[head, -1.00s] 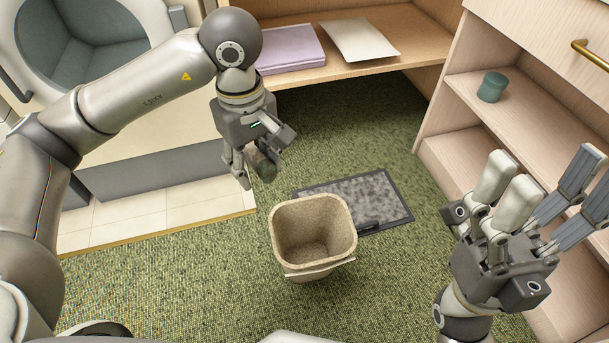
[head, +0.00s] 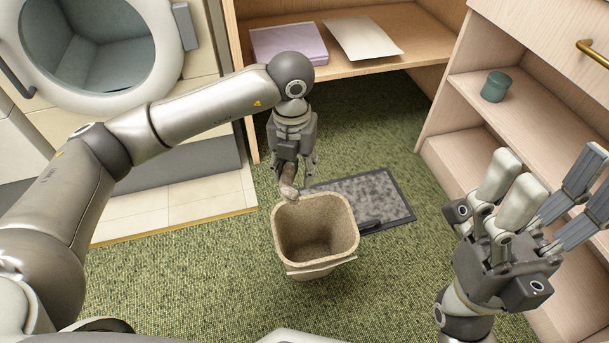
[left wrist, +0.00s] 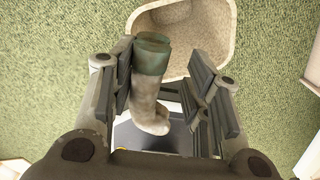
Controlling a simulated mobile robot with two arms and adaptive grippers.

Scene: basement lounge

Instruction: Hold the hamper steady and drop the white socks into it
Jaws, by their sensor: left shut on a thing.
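The hamper (head: 341,263) is a beige, open-topped bin upright on the green carpet in the middle of the head view. It looks empty inside. Its rim and inside also show in the left wrist view (left wrist: 218,28). My left gripper (head: 291,180) is shut on the white socks (head: 288,188), just above and behind the hamper's back left rim. In the left wrist view the socks (left wrist: 145,95) look pale and dirty, with a dark green cuff, between the fingers. My right gripper (head: 545,185) is open and empty at the right, fingers up, apart from the hamper.
A dark-framed grey mat (head: 345,195) lies behind the hamper. A wooden shelf (head: 420,35) holds a lilac folder (head: 288,45) and a white sheet (head: 362,38). A green cup (head: 495,86) stands on the right shelf unit. A round-doored machine (head: 150,90) is at left.

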